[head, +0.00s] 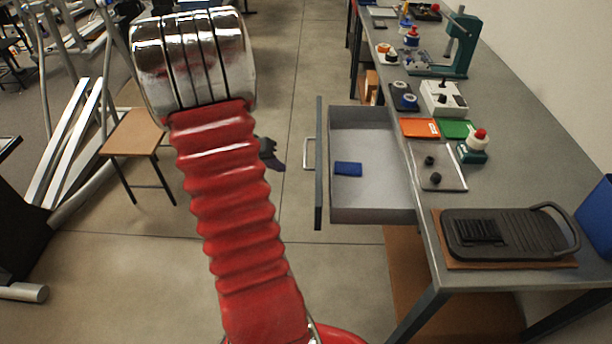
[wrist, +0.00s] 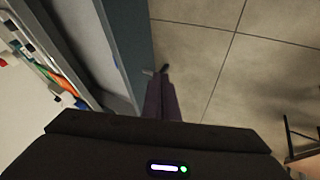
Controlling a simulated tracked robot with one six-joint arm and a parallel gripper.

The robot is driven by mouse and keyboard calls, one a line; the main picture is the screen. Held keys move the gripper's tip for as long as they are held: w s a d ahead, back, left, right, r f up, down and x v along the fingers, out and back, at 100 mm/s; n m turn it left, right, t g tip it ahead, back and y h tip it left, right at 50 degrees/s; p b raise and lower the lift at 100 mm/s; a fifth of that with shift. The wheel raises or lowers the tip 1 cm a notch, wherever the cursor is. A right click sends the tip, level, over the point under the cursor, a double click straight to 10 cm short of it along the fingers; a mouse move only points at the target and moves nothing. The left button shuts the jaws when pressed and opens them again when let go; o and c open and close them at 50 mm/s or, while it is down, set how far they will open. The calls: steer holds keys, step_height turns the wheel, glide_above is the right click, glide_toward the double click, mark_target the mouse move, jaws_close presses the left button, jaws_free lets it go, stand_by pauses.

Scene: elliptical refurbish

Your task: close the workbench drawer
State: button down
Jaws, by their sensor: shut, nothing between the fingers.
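The workbench drawer (head: 372,205) is pulled far out from under the bench in the head view, its grey front panel (head: 319,165) facing left. A pale handle (head: 308,153) sits on that front. A small blue object (head: 348,169) lies inside. My gripper (head: 272,154) shows in the head view just left of the handle, partly hidden behind my red arm, with a visible gap. In the wrist view my gripper's dark fingers (wrist: 156,72) are together and empty, beside the blue-grey drawer front (wrist: 127,40). Whether they touch it, I cannot tell.
A stool (head: 134,133) stands at left. The floor between stool and drawer is clear.

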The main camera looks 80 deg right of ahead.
steer(key=s+d+f, duration=0.5)
steer(key=s+f, duration=0.2)
steer(key=f, duration=0.1)
steer(key=shift+s+d, duration=0.25)
steer(key=shift+s, duration=0.05)
stand_by(0.5)
stand_by(0.4)
